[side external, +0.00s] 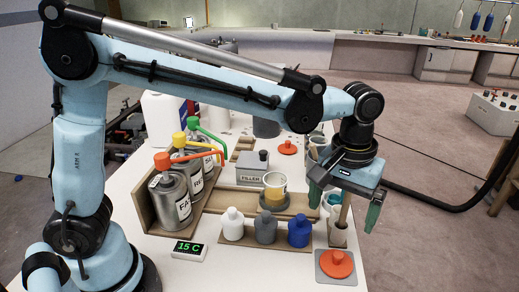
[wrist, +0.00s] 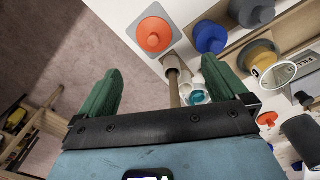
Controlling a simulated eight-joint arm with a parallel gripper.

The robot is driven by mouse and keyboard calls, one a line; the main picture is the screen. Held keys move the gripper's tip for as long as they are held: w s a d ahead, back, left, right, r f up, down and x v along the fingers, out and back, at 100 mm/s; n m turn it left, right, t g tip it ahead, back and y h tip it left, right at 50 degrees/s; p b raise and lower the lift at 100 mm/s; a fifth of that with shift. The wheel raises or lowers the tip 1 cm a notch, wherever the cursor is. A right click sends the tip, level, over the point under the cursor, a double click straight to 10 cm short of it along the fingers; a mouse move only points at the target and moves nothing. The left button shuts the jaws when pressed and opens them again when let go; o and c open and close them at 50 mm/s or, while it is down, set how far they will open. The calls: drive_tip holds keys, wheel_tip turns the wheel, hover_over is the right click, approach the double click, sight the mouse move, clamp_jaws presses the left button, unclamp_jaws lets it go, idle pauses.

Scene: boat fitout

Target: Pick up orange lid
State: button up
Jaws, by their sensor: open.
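An orange lid (side external: 337,264) with a round knob sits on a grey square pad at the front right of the white table. In the wrist view this lid (wrist: 154,34) is at the top, beyond the fingertips. A second orange lid (side external: 288,147) lies farther back on the table and shows at the lower right of the wrist view (wrist: 267,118). My gripper (side external: 344,207) is open and empty, with green fingers (wrist: 163,68). It is above and behind the front lid, apart from it. A wooden stick in a holder shows between the fingers.
The stick's holder (side external: 338,234) stands close behind the grey pad. White, grey and blue bottles (side external: 299,231) stand on a wooden strip to the left. The table edge is close on the right.

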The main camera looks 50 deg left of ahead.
sight(338, 255)
drive_tip(key=f, duration=0.4)
drive_tip(key=d+f, duration=0.1)
drive_tip(key=f, duration=0.7)
drive_tip(key=shift+w+d+f, duration=0.15)
drive_tip(key=shift+d+f, duration=0.05)
drive_tip(key=shift+f, duration=0.1)
drive_tip(key=c, duration=1.1)
